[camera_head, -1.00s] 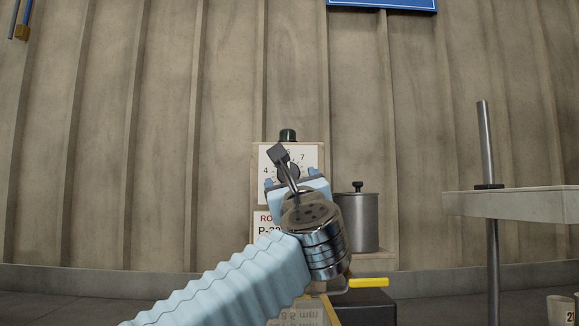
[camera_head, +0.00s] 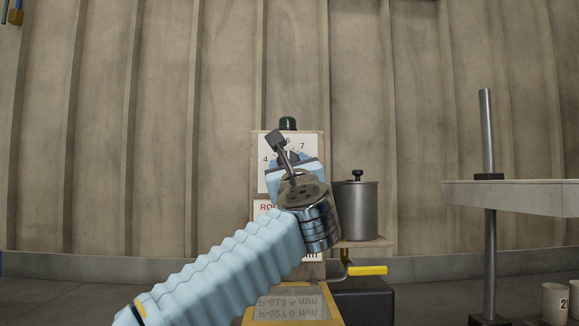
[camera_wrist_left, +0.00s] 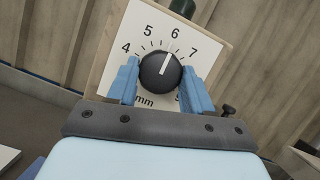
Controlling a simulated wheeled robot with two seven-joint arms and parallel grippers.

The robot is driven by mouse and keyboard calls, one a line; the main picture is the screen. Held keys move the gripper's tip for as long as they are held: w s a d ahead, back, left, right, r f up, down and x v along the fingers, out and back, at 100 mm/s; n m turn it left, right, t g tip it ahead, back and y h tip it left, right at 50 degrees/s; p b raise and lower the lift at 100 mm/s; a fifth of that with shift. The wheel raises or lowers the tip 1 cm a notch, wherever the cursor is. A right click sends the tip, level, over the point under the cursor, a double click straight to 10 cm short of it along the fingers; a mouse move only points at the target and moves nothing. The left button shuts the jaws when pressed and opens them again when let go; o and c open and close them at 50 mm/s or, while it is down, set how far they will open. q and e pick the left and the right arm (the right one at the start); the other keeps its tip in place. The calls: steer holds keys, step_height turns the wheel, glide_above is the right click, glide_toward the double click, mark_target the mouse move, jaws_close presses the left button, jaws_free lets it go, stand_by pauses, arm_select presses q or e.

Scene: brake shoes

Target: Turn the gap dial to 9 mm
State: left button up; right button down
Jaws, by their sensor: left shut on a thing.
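The gap dial is a black round knob (camera_wrist_left: 160,70) with a white pointer line on a white scale plate (camera_wrist_left: 118,58). In the left wrist view its pointer points at about 6; the numbers 4 to 7 are readable, and lower ones are partly hidden by a finger. My left gripper (camera_wrist_left: 163,84) has its blue fingers on both sides of the knob and is shut on it. In the head view the scale plate (camera_head: 267,150) shows behind my left gripper (camera_head: 289,160), which hides most of the knob. My right gripper is not in view.
A grey lidded pot (camera_head: 358,210) stands right of the dial box on a shelf. A yellow-handled lever (camera_head: 367,270) is below it. A green cap (camera_head: 288,123) tops the box. A framed sheet (camera_head: 290,303) lies in front. A ledge (camera_head: 520,197) with a post is at right.

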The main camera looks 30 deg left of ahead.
arm_select(q)
steer(key=shift+m+t+h, duration=0.3)
steer(key=shift+m, duration=0.3)
steer(key=m+h, duration=0.3)
steer(key=m, duration=0.6)
steer(key=m+g+h, duration=0.1)
steer(key=m+h, duration=0.3)
steer(key=m, duration=0.5)
steer(key=r+m+h+p, duration=0.1)
steer(key=m+h, duration=0.2)
steer(key=m, duration=0.7)
steer(key=shift+s+a+h, duration=0.2)
steer(key=shift+a+h, duration=0.1)
steer(key=shift+a, duration=0.05)
steer(key=shift+f+m+g, duration=0.1)
steer(key=shift+m+g, duration=0.2)
steer(key=o, duration=1)
steer(key=shift+o, duration=0.2)
